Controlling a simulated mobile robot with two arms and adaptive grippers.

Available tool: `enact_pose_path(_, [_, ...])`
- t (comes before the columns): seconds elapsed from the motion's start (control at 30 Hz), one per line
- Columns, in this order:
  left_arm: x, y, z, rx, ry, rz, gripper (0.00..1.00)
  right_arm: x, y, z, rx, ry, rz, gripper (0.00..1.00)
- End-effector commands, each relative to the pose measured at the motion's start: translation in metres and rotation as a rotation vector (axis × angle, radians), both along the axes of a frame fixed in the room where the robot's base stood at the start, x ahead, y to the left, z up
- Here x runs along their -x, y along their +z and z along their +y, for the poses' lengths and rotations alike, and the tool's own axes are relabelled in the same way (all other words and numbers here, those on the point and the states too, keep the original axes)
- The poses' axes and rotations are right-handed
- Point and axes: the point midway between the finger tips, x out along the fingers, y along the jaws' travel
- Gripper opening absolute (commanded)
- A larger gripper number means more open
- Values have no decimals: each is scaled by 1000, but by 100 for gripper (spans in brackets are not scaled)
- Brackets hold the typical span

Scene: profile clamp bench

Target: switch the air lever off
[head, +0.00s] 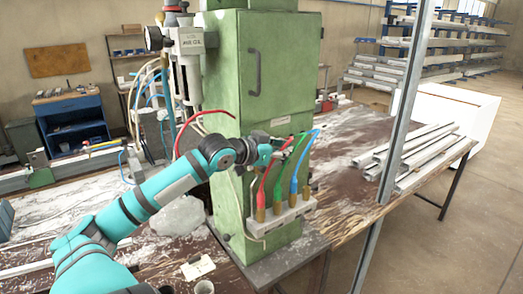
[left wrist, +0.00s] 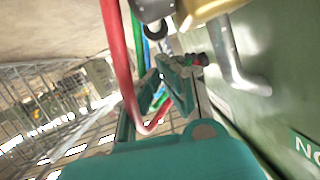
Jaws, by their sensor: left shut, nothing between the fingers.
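My left gripper (head: 285,146) is in front of the green cabinet (head: 228,60), just above the coloured hoses. Its fingers are shut with nothing between them, and they also show in the left wrist view (left wrist: 168,80). In that view a bent grey metal bar (left wrist: 232,62) runs beside the green panel, near a brass-coloured body (left wrist: 208,8). A small red and black part (left wrist: 199,60) shows close to the fingertips. I cannot tell for sure which of these is the air lever, or whether a finger touches it. My right gripper is not in view.
Red (head: 263,190), green (head: 278,186) and blue (head: 295,180) hoses rise from a grey block (head: 262,224) beneath the gripper. A grey post (head: 402,110) and stacked metal profiles (head: 412,156) are to the right. An air unit with a gauge (head: 153,38) is left of the cabinet.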

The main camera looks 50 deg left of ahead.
Motion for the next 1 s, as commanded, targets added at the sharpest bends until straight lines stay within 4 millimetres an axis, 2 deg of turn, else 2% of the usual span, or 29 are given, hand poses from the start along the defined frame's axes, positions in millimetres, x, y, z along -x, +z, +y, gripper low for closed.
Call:
enact_pose_path(0.2, [40,10,-1,4,2,-2,0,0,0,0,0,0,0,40])
enact_pose_path(0.4, [67,19,-1,1,2,0,0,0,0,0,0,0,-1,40])
enact_pose_path(0.6, [77,21,-2,0,1,1,0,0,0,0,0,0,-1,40])
enact_pose_path(1.0, [77,22,-2,-1,1,1,0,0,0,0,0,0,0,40])
